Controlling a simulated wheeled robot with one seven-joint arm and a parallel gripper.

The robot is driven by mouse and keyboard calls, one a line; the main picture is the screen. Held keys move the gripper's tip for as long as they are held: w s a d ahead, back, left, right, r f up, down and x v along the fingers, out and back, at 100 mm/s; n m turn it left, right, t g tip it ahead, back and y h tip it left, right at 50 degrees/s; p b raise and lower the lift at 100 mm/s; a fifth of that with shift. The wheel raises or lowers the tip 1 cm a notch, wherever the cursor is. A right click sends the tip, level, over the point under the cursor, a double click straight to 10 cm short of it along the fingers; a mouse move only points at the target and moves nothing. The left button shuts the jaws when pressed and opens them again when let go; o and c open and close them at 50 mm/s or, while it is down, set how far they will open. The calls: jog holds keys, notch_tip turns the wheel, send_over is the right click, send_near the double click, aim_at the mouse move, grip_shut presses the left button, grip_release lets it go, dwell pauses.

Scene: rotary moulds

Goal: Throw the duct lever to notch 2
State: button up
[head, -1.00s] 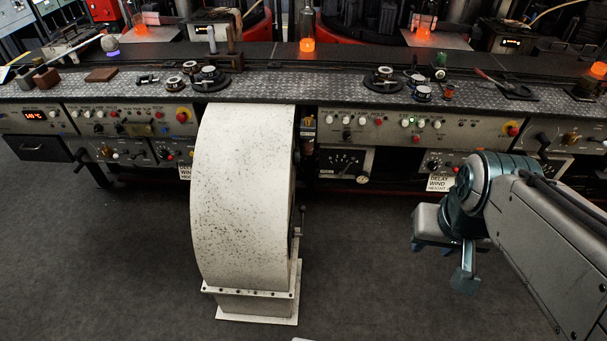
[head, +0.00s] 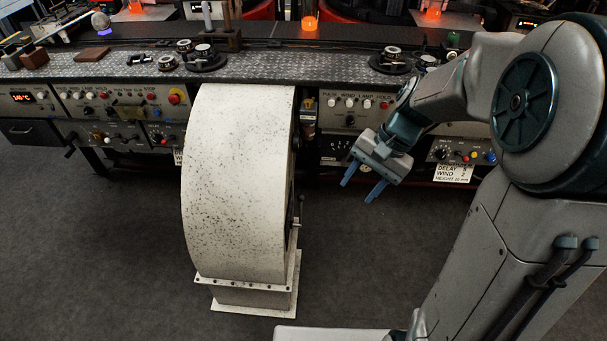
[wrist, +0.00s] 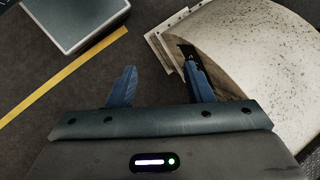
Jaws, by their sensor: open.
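The duct is a white, black-speckled curved casing (head: 238,180) standing on the floor in front of the bench. A small lever (head: 297,223) juts from its right side, seen nearly edge-on, so I cannot read its notch. My gripper (head: 360,190) is open and empty, to the right of the duct and apart from it in the head view. In the wrist view the duct (wrist: 262,50) fills the upper right. My gripper (wrist: 159,72) has its right finger in front of a dark slotted plate (wrist: 187,50) on the duct's side, partly hiding it. The lever's handle is not clear there.
The long bench (head: 130,75) carries control panels, knobs and dials behind the duct. A white card (head: 454,173) reading DELAY, WIND and HEIGHT hangs at the right, its WIND line showing 2. Dark floor (head: 100,250) lies open around the duct. A yellow line (wrist: 65,75) crosses the wrist view.

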jog(key=w+a+f+m+g+y+b, duration=0.1)
jog(key=w+f+m+y+b, duration=0.25)
jog(key=w+f, duration=0.45)
jog(key=w+a+f+m+y+b, duration=0.2)
jog(key=w+f+m+y, duration=0.25)
jog(key=f, duration=0.55)
jog(key=m+t+y+b, duration=0.4)
jog(key=m+t+y, duration=0.1)
jog(key=m, duration=0.2)
send_near(301, 197)
jog(key=a, duration=0.3)
jog(key=w+a+f, duration=0.1)
jog(key=a, duration=0.2)
jog(key=w+a, duration=0.1)
jog(key=a, duration=0.2)
jog(key=shift+w+a+f, duration=0.1)
jog(key=shift+a+f, duration=0.25)
jog(key=shift+a, duration=0.05)
